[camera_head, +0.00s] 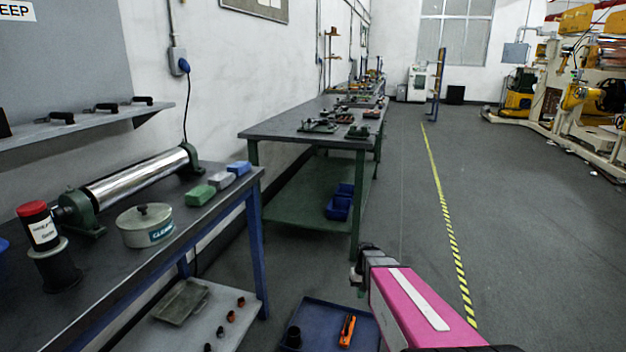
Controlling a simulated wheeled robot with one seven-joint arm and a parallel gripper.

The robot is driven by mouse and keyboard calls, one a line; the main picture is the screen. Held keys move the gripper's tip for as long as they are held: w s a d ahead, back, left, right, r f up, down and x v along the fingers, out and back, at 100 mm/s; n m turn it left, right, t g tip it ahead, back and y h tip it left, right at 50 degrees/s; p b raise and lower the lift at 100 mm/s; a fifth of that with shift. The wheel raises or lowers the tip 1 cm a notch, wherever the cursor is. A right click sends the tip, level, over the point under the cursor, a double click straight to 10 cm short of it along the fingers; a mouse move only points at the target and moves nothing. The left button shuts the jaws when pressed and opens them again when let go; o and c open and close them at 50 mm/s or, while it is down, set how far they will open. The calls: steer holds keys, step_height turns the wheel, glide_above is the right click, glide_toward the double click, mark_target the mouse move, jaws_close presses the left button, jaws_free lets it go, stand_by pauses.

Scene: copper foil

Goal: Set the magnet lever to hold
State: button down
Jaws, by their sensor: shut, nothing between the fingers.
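I cannot make out a magnet lever or a hold mark in this view. My gripper (358,270) is at the lower middle, at the far end of my pink arm link. It is small, dark and partly hidden by the arm, and it is shut and empty. It hangs over open floor at the right of the near bench and touches nothing that I can see.
The near bench (215,205) at left bears a steel roller (135,178), a lidded pot (145,226), a red-capped can (40,228) and coloured blocks. A green-legged bench (285,130) stands beyond. A blue tray (325,315) lies low near my arm. Floor at right is clear.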

steer(key=c, duration=1.6)
jaws_free()
steer(key=s+r, duration=0.3)
steer(key=r, duration=0.1)
steer(key=s+a+r+t, duration=0.1)
steer(key=s+r, duration=0.2)
steer(key=s, duration=0.1)
steer(key=s+r+t+h, duration=0.1)
steer(key=s+r, duration=0.3)
steer(key=shift+s+a+r, duration=0.1)
steer(key=shift+a+r, duration=0.25)
steer(key=o, duration=0.6)
steer(key=shift+r, duration=0.1)
steer(key=w+f+m+g+y, duration=0.1)
steer(key=w+f+m+g, duration=0.1)
steer(key=w+f, duration=1)
step_height(320, 180, down, 3)
steer(key=shift+w+a+f+m, duration=0.2)
steer(key=shift+w+a+m, duration=0.2)
steer(key=shift+a+m, duration=0.1)
steer(key=m+g+y, duration=0.1)
steer(key=m+g, duration=0.1)
steer(key=m, duration=0.1)
glide_toward(342, 335)
steer(key=x, duration=0.6)
steer(key=w+x, duration=0.1)
steer(key=x, duration=0.3)
steer(key=shift+f, duration=0.2)
jaws_close()
